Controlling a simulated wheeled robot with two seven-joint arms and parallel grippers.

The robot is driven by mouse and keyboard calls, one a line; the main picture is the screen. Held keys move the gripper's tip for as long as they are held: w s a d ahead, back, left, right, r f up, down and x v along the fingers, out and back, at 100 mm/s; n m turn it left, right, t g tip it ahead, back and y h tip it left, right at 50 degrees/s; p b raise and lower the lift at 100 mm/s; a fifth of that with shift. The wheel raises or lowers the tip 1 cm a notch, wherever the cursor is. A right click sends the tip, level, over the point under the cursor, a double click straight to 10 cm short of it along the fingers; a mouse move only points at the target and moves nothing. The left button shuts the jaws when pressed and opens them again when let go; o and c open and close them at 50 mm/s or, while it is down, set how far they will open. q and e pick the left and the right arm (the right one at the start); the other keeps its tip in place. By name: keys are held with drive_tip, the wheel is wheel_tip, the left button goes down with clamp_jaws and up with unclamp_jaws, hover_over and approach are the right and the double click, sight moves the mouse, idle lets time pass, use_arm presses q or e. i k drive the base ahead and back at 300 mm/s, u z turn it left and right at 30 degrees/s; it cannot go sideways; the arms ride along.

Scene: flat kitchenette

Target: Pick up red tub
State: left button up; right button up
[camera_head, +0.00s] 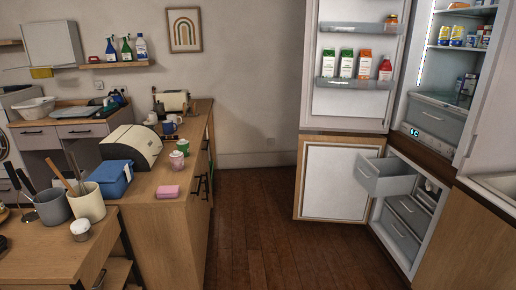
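I cannot make out for certain which thing is the red tub. A small pink block-like thing (168,192) lies on the near end of the wooden counter. A small jar (177,161) with a pink-red top stands a little behind it. A red bottle-like container (385,69) stands in the open fridge door, right of several cartons (346,63). An orange jar (391,19) is on the door shelf above. Neither of my grippers shows in the head view.
A wooden counter (190,225) holds a bread bin (131,148), a blue box (111,177) and mugs. Utensil pots (88,203) stand on the near table. The fridge (470,110) and the freezer below are open, with a drawer (381,175) pulled out. The middle floor (262,235) is clear.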

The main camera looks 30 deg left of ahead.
sight(177, 162)
drive_tip(key=u, duration=0.55)
drive_tip(key=i, duration=2.05)
drive_tip(key=u, duration=2.05)
drive_tip(key=i, duration=0.95)
drive_tip(key=u, duration=1)
